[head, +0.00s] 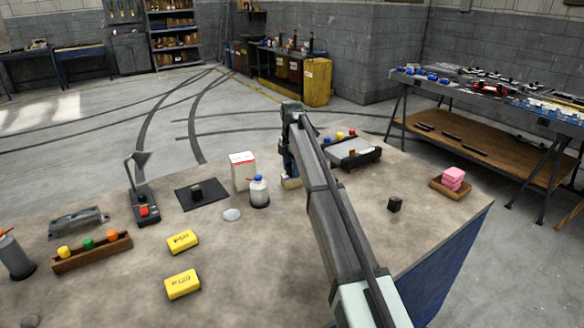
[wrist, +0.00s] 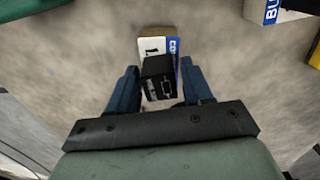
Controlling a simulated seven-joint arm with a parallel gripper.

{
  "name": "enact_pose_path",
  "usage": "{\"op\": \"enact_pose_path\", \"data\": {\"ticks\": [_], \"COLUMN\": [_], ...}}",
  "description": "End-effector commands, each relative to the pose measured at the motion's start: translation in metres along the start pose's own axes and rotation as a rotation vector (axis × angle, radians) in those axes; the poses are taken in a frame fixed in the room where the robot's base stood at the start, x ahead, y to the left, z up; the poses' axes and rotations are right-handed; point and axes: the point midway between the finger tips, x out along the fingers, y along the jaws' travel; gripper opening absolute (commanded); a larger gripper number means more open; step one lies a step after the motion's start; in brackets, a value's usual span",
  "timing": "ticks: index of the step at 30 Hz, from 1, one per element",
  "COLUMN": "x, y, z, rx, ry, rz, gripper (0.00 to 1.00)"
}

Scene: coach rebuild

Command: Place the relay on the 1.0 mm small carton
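The relay is a small black block (wrist: 158,80) with pale markings on its near face. It sits between my gripper's blue fingers (wrist: 160,75) in the wrist view. A thin gap shows at its right side, and the left finger is very close to it. The small carton (wrist: 152,45), cream with a blue side and a partly hidden "1", lies under the relay. The relay appears to be on or just over it; exact contact is hidden. In the head view the carton (head: 291,183) shows below my gripper (head: 287,168), and the relay is hidden there.
A taller white and red carton (head: 242,171) and a blue-capped bottle (head: 259,193) stand left of my gripper. A grey device (head: 352,152) is behind right. Yellow boxes (head: 183,242) lie in front.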

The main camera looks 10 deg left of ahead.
Motion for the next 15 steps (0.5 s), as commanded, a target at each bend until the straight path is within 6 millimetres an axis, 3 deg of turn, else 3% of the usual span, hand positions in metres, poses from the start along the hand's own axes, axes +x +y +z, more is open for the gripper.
{"op": "enact_pose_path", "data": {"ticks": [4, 15], "x": [-0.0001, -0.0082], "y": [0.0, 0.0006], "z": [0.0, 0.0002], "rx": [0.0, 0.0], "ry": [0.0, 0.0], "rz": [0.0, 0.001], "gripper": [0.63, 0.63]}}
